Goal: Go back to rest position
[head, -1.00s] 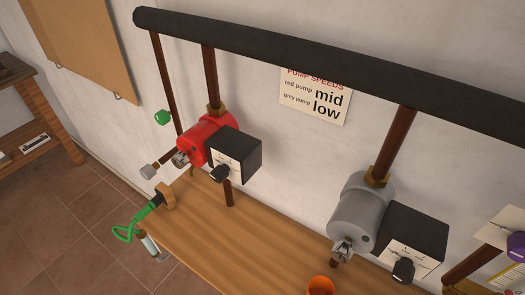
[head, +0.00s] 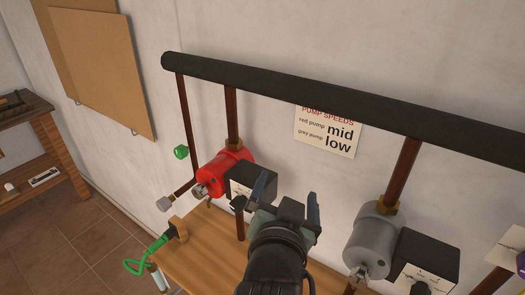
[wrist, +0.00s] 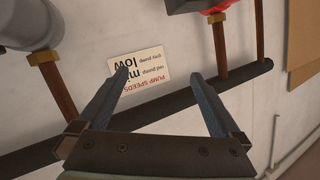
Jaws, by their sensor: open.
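My gripper (head: 287,198) is in the head view, raised in front of the wall between the red pump (head: 222,172) and the grey pump (head: 372,240). Its jaws are spread with nothing between them. In the wrist view the two fingers (wrist: 160,98) frame the pump speeds sign (wrist: 137,84), which looks upside down there. In the head view the sign (head: 328,130) reads red pump mid, grey pump low. The red pump's black box (head: 250,182) is close to the left of my gripper and partly hidden. The grey pump's black box (head: 425,262) stands to the right.
A thick black pipe (head: 335,100) runs along the wall above, with brown pipes (head: 231,118) going down to the pumps. A wooden table (head: 205,250) lies below. The tiled floor (head: 75,240) at left is clear.

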